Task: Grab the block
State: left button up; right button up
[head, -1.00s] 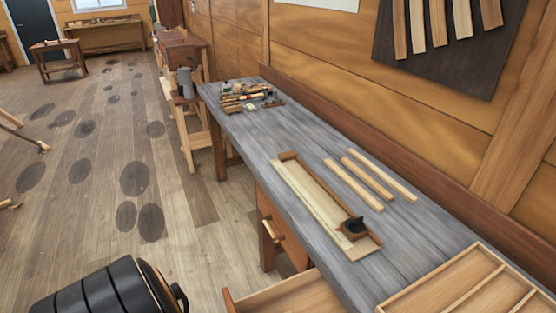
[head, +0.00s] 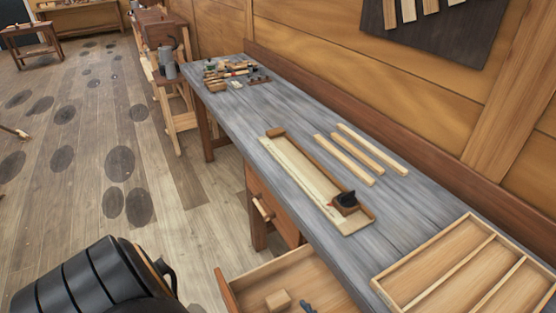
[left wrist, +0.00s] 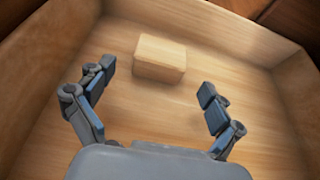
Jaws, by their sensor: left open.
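A small pale wooden block (left wrist: 160,58) lies on the floor of an open drawer (left wrist: 235,30), near its back wall in the left wrist view. In the head view the block (head: 278,300) also shows in the pulled-out drawer (head: 290,268) under the bench. My left gripper (left wrist: 156,92) is open, with its two blue-padded fingers apart. The block lies beyond the fingertips, roughly centred between them, and does not touch them. A bit of the gripper (head: 307,307) shows beside the block at the bottom edge of the head view. My right gripper is in neither view.
The grey bench (head: 235,110) stands above the drawer. On it are a long wooden board fixture (head: 300,172) with a dark tool (head: 345,200), three strips (head: 360,155), a divided tray (head: 435,262) and small tools (head: 232,72). The drawer walls surround my left gripper.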

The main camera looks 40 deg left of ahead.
aim_at(282, 305)
pick_arm(q)
jog(key=x, duration=0.4)
jog(key=shift+w+a, duration=0.15)
jog(key=shift+a, duration=0.15)
jog(key=shift+r, duration=0.1)
jog(key=shift+c, duration=0.5)
jog(key=c, duration=1.2)
jog(key=shift+o, duration=0.2)
